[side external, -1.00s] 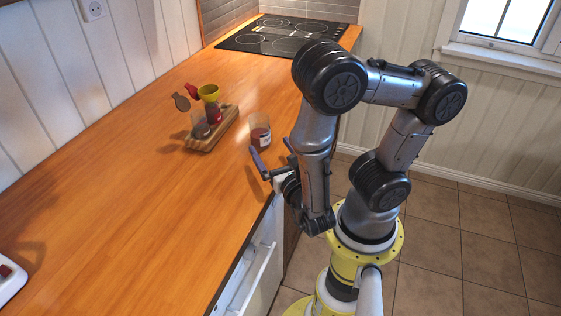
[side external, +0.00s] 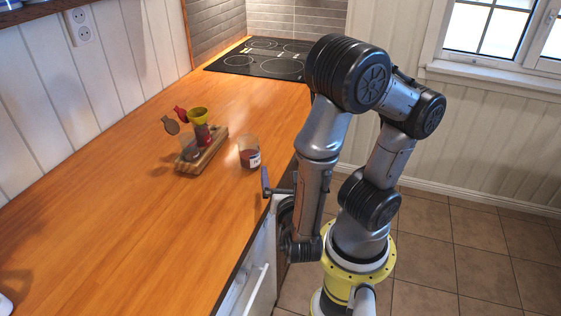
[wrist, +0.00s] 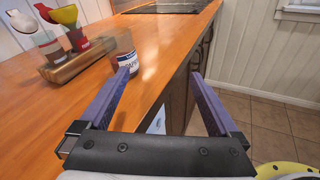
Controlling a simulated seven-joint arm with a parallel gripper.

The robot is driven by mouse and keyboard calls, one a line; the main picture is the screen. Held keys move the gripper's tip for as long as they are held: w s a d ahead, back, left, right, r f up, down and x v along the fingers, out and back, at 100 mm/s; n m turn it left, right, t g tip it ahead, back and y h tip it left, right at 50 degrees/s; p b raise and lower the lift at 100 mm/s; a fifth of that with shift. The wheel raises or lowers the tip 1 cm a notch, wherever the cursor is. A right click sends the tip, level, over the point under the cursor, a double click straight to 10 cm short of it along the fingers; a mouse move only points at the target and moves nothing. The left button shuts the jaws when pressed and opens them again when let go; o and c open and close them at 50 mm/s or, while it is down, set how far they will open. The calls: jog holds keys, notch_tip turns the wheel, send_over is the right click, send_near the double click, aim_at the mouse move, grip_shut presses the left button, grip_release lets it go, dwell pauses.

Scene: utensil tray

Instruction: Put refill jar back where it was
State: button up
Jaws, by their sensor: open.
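The refill jar (side external: 250,154), clear with reddish-brown contents and a white label, stands upright on the wooden counter, right of the wooden tray. It also shows in the wrist view (wrist: 125,58), upright beyond the left finger, whose tip overlaps its lower edge in the picture. My gripper (side external: 272,183) is at the counter's edge, nearer the camera than the jar; in the wrist view my gripper (wrist: 160,84) has its two purple fingers wide apart with nothing between them. The side view shows it apart from the jar.
The wooden tray (side external: 190,169) holds a clear jar (side external: 190,147), a red container with a yellow funnel-like top (side external: 199,114), and red and brown scoop-like pieces. A black cooktop (side external: 262,60) lies at the back.

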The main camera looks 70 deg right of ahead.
jog(key=s+a+r+m+g+y, duration=0.2)
jog(key=s+m+g+y, duration=0.5)
jog(key=m, duration=0.6)
jog(key=w+a+r+m+t+y, duration=0.2)
jog(key=r+m+y, duration=0.1)
jog(key=r+m, duration=0.1)
jog(key=w+a+r+m+t+y, duration=0.2)
jog(key=a+r+m+t+y, duration=0.1)
jog(key=r, duration=0.3)
jog(key=shift+w+r+m+y, duration=0.15)
jog(key=shift+r+m+y, duration=0.15)
jog(key=shift+m+y, duration=0.35)
